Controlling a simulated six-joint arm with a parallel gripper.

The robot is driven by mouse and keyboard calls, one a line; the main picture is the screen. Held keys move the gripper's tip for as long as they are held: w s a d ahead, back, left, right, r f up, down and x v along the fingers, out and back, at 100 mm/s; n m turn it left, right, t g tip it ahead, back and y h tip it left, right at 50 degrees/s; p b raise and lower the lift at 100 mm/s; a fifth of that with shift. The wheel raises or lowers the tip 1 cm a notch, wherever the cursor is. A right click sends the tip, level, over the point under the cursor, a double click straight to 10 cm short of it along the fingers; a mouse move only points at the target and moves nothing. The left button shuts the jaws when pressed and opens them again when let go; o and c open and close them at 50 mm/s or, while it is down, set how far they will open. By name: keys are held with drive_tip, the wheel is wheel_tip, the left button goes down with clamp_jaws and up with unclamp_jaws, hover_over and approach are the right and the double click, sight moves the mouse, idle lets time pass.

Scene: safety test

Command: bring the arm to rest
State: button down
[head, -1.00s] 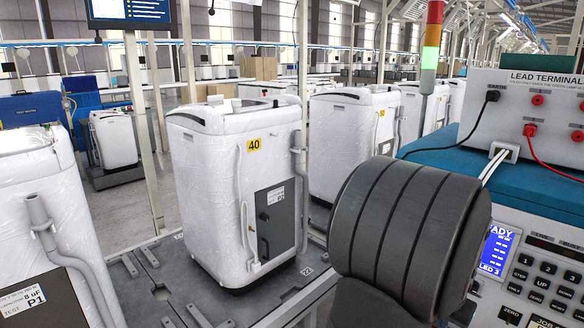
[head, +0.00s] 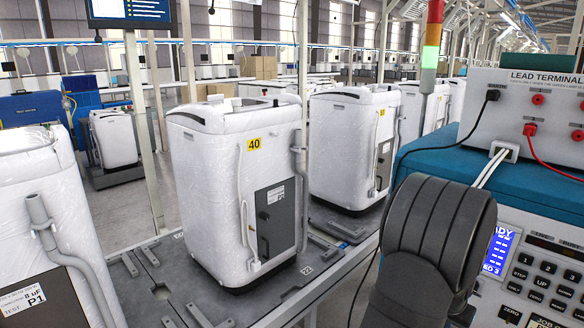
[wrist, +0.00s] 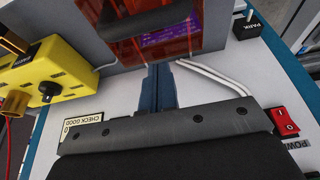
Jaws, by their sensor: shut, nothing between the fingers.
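My gripper (wrist: 159,88) shows in the wrist view as two dark blue fingers pressed together, with nothing between them. Its fingertips point toward the lower edge of a grey housing with an orange-red window (wrist: 165,30); I cannot tell whether they touch it. A small dark block labelled PARK (wrist: 251,24) is at the top right of the wrist view, apart from my fingers. In the head view my dark arm stands in front of the tester's left side, and my gripper is hidden.
A yellow box (wrist: 62,84) with brass posts and a black knob is left of my fingers. A red power switch (wrist: 285,121) is at right. White cables (wrist: 215,76) run close by. In the head view, a wrapped washer numbered 40 (head: 225,190) stands left, beside the tester's keypad panel (head: 545,275).

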drive_tip(key=w+d, duration=0.5)
drive_tip(key=v, duration=0.9)
drive_tip(key=w+a+f+m+t+h, duration=0.1)
drive_tip(key=w+a+f+t, duration=0.4)
drive_tip(key=w+a+f, duration=0.9)
drive_tip(key=a+f, duration=0.1)
drive_tip(key=a, duration=0.2)
drive_tip(key=shift+a+f, duration=0.15)
drive_tip(key=shift+f, duration=0.25)
